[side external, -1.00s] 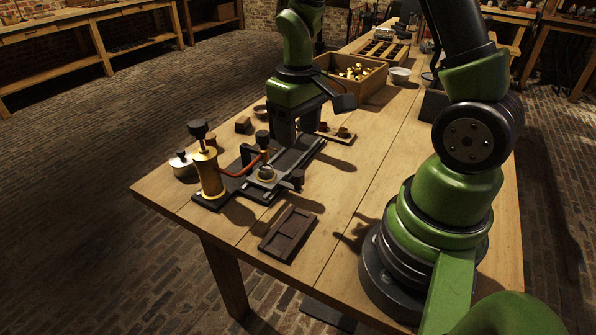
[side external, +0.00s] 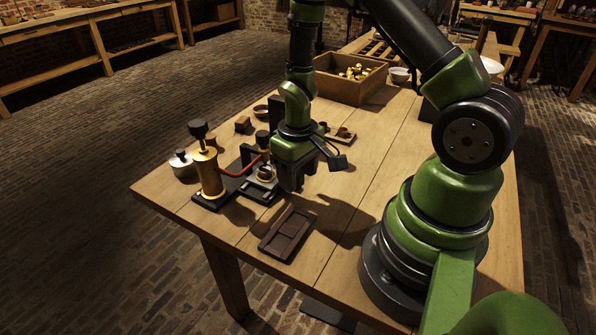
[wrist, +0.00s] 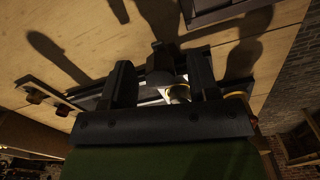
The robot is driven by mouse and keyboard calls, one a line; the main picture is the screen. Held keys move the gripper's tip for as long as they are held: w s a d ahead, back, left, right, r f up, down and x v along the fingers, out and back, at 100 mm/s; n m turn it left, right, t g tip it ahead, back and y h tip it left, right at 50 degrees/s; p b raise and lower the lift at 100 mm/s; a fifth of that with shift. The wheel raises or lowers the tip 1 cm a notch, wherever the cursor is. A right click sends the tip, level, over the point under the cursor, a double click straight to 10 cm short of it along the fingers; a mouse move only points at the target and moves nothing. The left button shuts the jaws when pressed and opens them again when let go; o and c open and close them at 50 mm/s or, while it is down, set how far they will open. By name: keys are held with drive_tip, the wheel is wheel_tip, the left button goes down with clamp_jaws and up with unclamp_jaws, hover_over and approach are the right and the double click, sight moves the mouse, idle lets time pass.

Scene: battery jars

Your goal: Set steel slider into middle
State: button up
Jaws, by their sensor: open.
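My gripper (side external: 295,182) is low over the near right side of the dark device on the bench. In the wrist view its two fingers are apart (wrist: 160,62), with a dark block-shaped knob (wrist: 160,70) between them; I cannot tell whether either finger touches it. Bright metal that looks like part of the steel slider (wrist: 165,94) shows just behind the knob. A small brass-rimmed cup (side external: 265,173) sits on the device, left of my gripper. My gripper hides most of the slider and its track in the side view, so the slider's position is unclear.
A brass pump-like cylinder (side external: 208,172) with a black knob stands left of the device, joined by a red-brown tube (side external: 240,168). A dark wooden tray (side external: 287,234) lies in front. A lidded pot (side external: 182,164) stands far left. A wooden box (side external: 350,80) is behind.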

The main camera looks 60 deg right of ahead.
clamp_jaws()
drive_tip(key=d, duration=0.8)
unclamp_jaws()
wheel_tip(320, 180, up, 10)
idle(0.5)
